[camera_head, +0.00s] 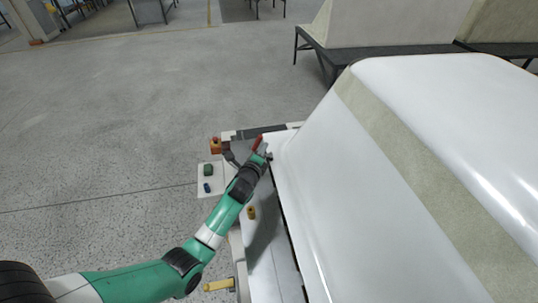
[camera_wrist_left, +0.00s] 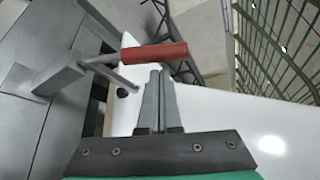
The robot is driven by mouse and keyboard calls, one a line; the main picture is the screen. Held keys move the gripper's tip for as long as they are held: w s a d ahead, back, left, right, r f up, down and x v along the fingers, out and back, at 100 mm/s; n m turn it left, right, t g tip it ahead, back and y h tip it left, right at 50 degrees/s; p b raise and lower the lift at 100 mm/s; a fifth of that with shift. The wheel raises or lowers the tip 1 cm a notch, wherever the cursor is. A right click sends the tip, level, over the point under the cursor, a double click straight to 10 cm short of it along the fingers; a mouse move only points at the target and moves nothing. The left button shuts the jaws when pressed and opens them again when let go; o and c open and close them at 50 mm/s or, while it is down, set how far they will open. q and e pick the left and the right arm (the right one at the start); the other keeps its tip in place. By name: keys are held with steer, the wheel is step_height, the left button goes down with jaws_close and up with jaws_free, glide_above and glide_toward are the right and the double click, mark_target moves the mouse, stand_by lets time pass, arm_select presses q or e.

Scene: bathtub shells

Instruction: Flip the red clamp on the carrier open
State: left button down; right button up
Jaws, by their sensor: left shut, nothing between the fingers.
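The clamp's red handle (camera_wrist_left: 153,52) shows in the left wrist view, lying nearly level across the top of my left gripper's fingertips. Its grey metal arm and bracket (camera_wrist_left: 65,73) are at the left. In the head view the red handle (camera_head: 257,142) sits at the carrier's corner, just beyond my gripper. My left gripper (camera_wrist_left: 157,75) is shut with its fingers together and nothing between them. Its tips are right at the handle; I cannot tell whether they touch it. In the head view the left gripper (camera_head: 266,154) is small and partly hidden. My right gripper is not in view.
The white tub shell (camera_head: 400,150) fills the right side and rests on the carrier (camera_head: 270,260). An orange block (camera_head: 215,146), a green item (camera_head: 208,170) and a blue item (camera_head: 207,187) are left of the clamp. Open grey floor (camera_head: 100,130) lies at the left.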

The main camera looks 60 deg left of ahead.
arm_select(q)
steer(key=shift+s+a+r, duration=0.15)
steer(key=shift+s+r, duration=0.05)
steer(key=shift+s, duration=0.05)
